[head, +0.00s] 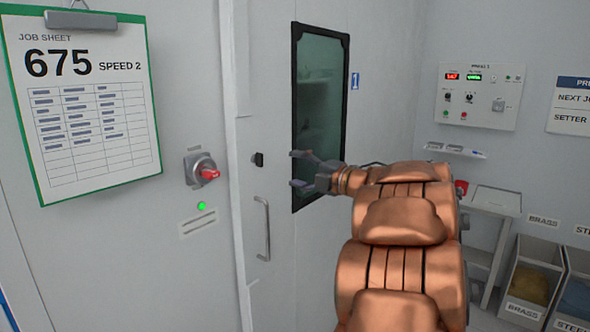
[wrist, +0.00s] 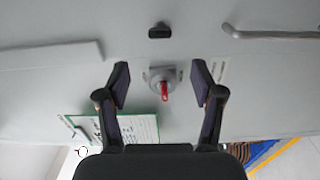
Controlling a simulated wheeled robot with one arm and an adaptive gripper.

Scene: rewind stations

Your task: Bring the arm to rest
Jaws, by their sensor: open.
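My copper-coloured arm reaches forward from the lower right of the head view. My gripper (head: 298,169) is open and empty, with its fingers pointing left in front of the dark door window. In the wrist view my gripper (wrist: 161,80) has its two dark fingers spread apart. A red-handled rotary switch (head: 205,171) is on the grey wall panel, left of my gripper and apart from it. In the wrist view the same switch (wrist: 164,85) shows between the fingertips, some way beyond them.
A door handle (head: 263,228) and a small black latch (head: 258,159) are close to my gripper. The window (head: 320,115) is behind it. A job sheet (head: 85,95) hangs at left.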

